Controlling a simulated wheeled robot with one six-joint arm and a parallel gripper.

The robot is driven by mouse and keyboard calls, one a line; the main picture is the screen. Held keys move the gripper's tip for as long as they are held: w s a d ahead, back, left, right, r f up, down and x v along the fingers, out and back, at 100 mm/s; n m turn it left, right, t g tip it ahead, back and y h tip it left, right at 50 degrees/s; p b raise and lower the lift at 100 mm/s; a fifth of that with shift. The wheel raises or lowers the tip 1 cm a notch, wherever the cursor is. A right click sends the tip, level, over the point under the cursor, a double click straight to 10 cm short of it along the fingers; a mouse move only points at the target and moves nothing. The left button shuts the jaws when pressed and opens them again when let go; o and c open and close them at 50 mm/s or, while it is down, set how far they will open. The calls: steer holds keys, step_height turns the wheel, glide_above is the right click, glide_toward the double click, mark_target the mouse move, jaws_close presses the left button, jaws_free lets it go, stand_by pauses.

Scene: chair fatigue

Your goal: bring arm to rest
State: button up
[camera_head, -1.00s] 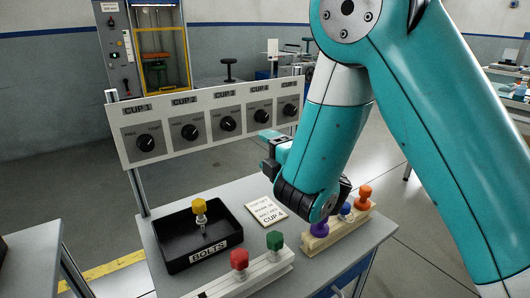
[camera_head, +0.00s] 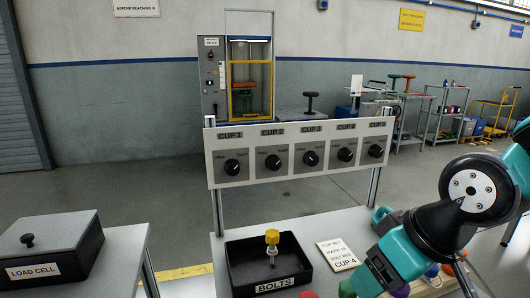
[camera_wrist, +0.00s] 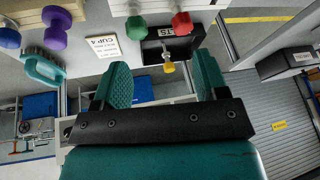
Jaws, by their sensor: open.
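My gripper (camera_head: 363,252) is at the lower right of the head view, over the right part of the table, with the teal arm folded behind it. In the wrist view its two teal fingers (camera_wrist: 163,82) stand wide apart with nothing between them. The gripper is open and empty. Beyond the fingers the wrist view shows the yellow-headed bolt (camera_wrist: 168,66), the red knob (camera_wrist: 181,25) and the green knob (camera_wrist: 136,27). In the head view the arm hides most of the wooden rack and its coloured knobs.
A black BOLTS tray (camera_head: 240,270) holds the yellow-headed bolt. A white card (camera_head: 341,252) lies beside it. The cup dial panel (camera_head: 295,176) stands along the table's back. A black LOAD CELL box (camera_head: 50,252) sits on the left table.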

steer(key=s+a+r+n+g+p, duration=0.1)
steer(key=s+r+g+p, duration=0.15)
steer(key=s+r, duration=0.45)
step_height(320, 180, up, 11)
steer(key=s+p, duration=0.1)
steer(key=p, duration=1.2)
steer(key=shift+s+a+g+y, duration=0.15)
steer(key=shift+s+g+y, duration=0.1)
steer(key=shift+g+y, duration=0.1)
